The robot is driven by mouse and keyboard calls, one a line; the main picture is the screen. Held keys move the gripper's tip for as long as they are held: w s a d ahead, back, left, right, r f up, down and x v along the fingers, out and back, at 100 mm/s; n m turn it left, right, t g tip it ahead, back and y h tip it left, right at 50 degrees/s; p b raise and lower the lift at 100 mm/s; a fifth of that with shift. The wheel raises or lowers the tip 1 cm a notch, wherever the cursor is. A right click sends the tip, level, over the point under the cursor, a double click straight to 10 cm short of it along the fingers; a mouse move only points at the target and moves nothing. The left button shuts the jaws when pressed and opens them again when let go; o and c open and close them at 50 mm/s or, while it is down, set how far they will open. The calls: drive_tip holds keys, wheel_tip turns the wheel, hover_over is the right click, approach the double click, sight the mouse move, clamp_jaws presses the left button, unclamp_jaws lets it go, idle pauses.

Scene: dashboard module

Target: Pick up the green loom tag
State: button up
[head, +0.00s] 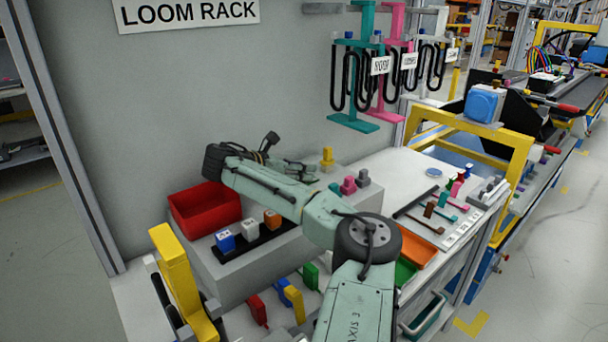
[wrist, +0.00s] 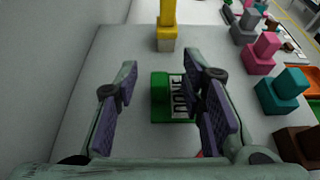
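A green tag (wrist: 160,98) with a white label and dark lettering lies on a light grey surface in the wrist view. It is between the two fingers of my gripper (wrist: 161,74), nearer the right finger, which hides the right part of the label. My gripper is open, with a gap on the left of the tag; I cannot tell whether the right finger touches it. In the head view my gripper (head: 295,169) is over the grey raised block, and I cannot make out this tag there.
A yellow peg (wrist: 167,18) stands just beyond the tag. Pink (wrist: 263,52), teal (wrist: 281,92) and other pegs line the right side. In the head view, a red bin (head: 205,207) and a dark tray of cubes (head: 252,246) are close by.

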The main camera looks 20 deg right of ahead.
drive_tip(key=shift+c, duration=0.6)
clamp_jaws()
